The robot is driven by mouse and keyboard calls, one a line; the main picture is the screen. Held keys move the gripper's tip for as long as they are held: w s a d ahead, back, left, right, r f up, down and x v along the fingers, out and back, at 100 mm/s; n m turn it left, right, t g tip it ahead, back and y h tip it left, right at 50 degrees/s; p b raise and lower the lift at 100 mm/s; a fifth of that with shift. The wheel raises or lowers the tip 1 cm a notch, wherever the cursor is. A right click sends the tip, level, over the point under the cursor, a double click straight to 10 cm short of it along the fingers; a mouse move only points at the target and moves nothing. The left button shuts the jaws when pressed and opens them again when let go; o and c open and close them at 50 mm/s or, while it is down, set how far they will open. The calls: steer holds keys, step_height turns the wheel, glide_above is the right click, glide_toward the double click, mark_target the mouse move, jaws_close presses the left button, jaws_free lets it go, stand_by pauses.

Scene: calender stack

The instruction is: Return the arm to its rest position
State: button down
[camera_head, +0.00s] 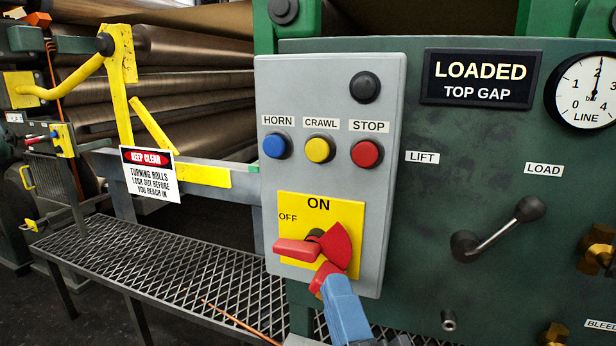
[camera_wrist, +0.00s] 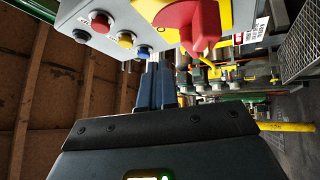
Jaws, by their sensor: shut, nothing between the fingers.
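My gripper (camera_head: 335,284) shows low in the head view as blue fingers, just below a red rotary switch handle (camera_head: 297,250) on a yellow ON/OFF plate. The handle's long end points left, below the OFF label. A red piece sits at the fingers' upper end; I cannot tell whether it belongs to the switch. In the wrist view my gripper (camera_wrist: 156,66) has its blue fingers together and empty. The red handle (camera_wrist: 200,30) shows just right of and above the fingertips there. I cannot tell whether they touch. Most of my arm is out of view.
The grey control box (camera_head: 275,90) carries blue, yellow, red and black buttons. A lever (camera_head: 498,230) and brass fittings (camera_head: 596,250) stick out of the green panel (camera_head: 430,200) at right. A mesh platform (camera_head: 180,275), yellow guard bar (camera_head: 118,80) and rolls lie left.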

steer(key=s+d+f+m+g+h, duration=0.1)
steer(key=s+d+f+m+g, duration=0.1)
steer(key=s+d+f+m, duration=0.45)
steer(key=s+d+f+m+g+h, duration=0.1)
steer(key=s+d+f+m, duration=0.2)
steer(key=s, duration=0.5)
steer(key=s+d+f+m+g+h, duration=0.2)
steer(key=s+d+f+m, duration=0.1)
steer(key=s, duration=0.5)
steer(key=s+d+f+m+g+h, duration=0.1)
steer(key=s+d+f+m, duration=0.3)
steer(key=s, duration=0.5)
steer(key=shift+d+m+g, duration=0.3)
steer(key=shift+d+m, duration=0.5)
steer(key=shift+m, duration=0.05)
